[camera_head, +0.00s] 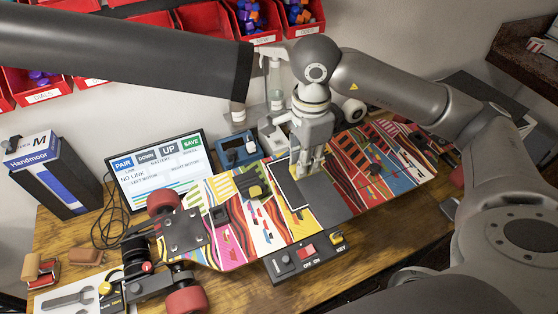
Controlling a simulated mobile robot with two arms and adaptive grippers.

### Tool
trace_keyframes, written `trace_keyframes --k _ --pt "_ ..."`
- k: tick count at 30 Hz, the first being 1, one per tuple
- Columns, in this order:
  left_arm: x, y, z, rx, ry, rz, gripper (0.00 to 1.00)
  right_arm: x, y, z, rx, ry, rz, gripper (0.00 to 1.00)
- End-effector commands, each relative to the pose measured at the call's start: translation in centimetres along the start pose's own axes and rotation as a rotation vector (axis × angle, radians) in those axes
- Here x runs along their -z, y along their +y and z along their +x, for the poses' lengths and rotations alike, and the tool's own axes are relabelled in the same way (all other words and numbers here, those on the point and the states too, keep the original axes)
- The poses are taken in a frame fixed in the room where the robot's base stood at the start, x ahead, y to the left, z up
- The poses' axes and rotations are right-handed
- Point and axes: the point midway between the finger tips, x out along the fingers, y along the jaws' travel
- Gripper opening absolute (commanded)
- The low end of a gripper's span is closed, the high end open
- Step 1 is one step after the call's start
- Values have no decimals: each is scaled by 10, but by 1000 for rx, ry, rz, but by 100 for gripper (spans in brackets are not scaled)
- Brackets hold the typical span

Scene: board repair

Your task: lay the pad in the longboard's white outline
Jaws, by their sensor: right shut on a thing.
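The longboard (231,240) lies upside down on the bench, its bright striped underside up. Near its middle is a dark rectangle edged by the white outline (291,187); its right part is covered. The plain dark grey pad (332,207) is just right of that visible part and overlaps or hides the rest. My right gripper (308,173) points down from above with its fingers at the pad's upper left part, shut on the pad. I cannot tell whether the pad touches the board. My left arm crosses the upper left; its gripper does not show clearly.
A control box (306,259) with switches and a key stands at the board's front edge. Red wheels (186,300) and a truck are at the left end. A screen (158,172), a blue device (238,150) and a box (50,177) stand behind. Red bins hang on the wall.

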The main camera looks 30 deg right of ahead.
Motion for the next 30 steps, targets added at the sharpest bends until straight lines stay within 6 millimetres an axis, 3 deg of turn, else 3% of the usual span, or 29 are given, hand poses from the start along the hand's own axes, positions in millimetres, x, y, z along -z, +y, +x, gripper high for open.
trace_keyframes --k 6,10,14,22,30 --pt "-44 7 -20 -9 -67 0 40 1 -36 12 -6 -1 4 0" --pt "-60 10 -31 -12 -93 0 40 2 -62 24 -4 -2 3 0" --pt "-55 9 -39 -11 -87 1 40 4 -87 35 -4 0 2 0" --pt "-16 3 -49 -5 -29 2 40 6 -122 80 -5 1 1 0" --pt "-26 4 -53 -7 -46 2 40 6 -135 95 -2 -1 0 0"
